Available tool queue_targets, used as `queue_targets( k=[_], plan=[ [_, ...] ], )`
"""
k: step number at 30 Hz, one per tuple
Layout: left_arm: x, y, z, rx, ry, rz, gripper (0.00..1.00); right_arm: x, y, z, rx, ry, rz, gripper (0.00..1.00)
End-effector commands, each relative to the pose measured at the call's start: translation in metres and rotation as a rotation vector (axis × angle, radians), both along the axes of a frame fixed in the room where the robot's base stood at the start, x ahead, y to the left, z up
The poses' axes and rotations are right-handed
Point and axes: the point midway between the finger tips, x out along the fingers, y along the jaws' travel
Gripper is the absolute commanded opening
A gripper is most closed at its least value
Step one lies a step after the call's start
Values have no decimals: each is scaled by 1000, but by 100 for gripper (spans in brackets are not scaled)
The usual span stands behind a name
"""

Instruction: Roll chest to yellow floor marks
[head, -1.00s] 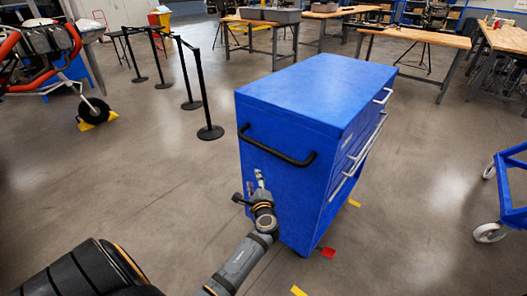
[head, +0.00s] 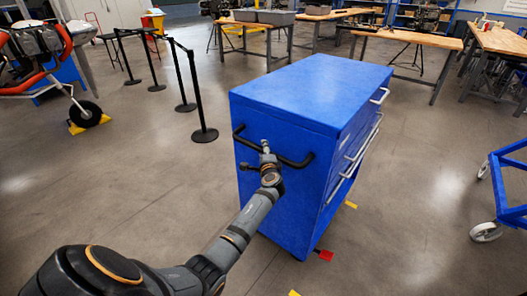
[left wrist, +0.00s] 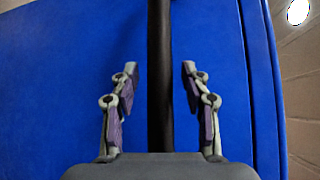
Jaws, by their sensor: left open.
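The blue chest (head: 300,115) stands on the floor in the middle of the head view, with a black bar handle (head: 296,163) on its near end and silver drawer handles on its right side. My left gripper (head: 265,146) is at the middle of the black handle. In the left wrist view the left gripper (left wrist: 160,85) is open, with the handle (left wrist: 160,50) running between its two fingers and clear of both. Yellow floor marks (head: 351,205) show right of the chest and at the bottom edge (head: 294,293). My right gripper is not in view.
Black barrier posts (head: 205,135) stand to the left. A blue wheeled frame (head: 507,190) is at the right edge. Wooden tables (head: 410,39) stand behind. Open floor lies left and right of the chest.

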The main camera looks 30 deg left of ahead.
Motion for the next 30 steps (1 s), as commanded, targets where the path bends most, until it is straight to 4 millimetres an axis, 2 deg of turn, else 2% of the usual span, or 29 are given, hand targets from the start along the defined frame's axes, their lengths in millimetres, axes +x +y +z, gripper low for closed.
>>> queue_targets(
  k=[8,19,30],
  plan=[
    [2,2,0,1,-1,0,47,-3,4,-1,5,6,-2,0],
    [2,2,0,0,0,0,0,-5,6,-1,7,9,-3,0],
    [-1,2,0,1,1,0,0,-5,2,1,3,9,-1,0]
  ],
)
